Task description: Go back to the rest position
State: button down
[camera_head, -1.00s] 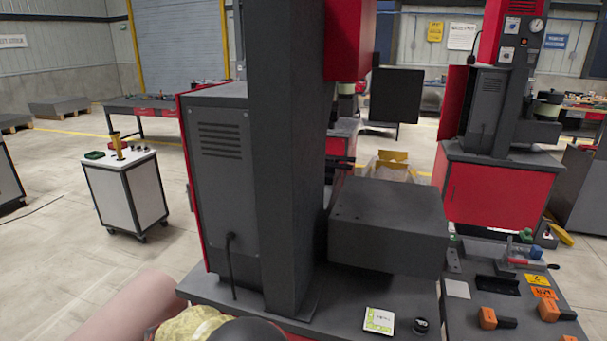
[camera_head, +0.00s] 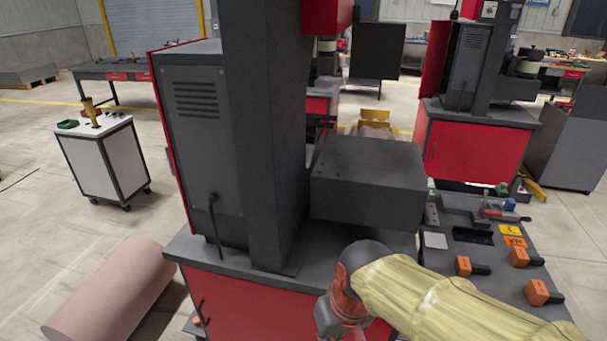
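My arm, in a yellowish cover, reaches in from the bottom right in the head view. It bends at a dark joint, and a reddish and grey part points down in front of the red cabinet (camera_head: 240,305). My gripper's fingers do not show, so I cannot see whether it holds anything. My arm overlaps the front edge of the dark machine bench (camera_head: 205,255).
A tall dark machine column (camera_head: 265,130) with a grey box (camera_head: 368,183) stands close ahead. A panel (camera_head: 470,215) with orange-handled parts is at right. A pink cylinder (camera_head: 110,290) lies on the floor at left. A white cart (camera_head: 100,160) stands beyond.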

jog(key=s+d+r+m+t, duration=0.1)
jog(key=s+d+r+t, duration=0.1)
jog(key=d+r, duration=0.2)
jog(key=s+d+r+m+t+h, duration=0.1)
jog(key=s+d+r+m+t, duration=0.1)
jog(key=d, duration=0.8)
jog(key=shift+s+r+h, duration=0.3)
jog(key=shift+s+r, duration=0.4)
jog(key=shift+r, duration=0.15)
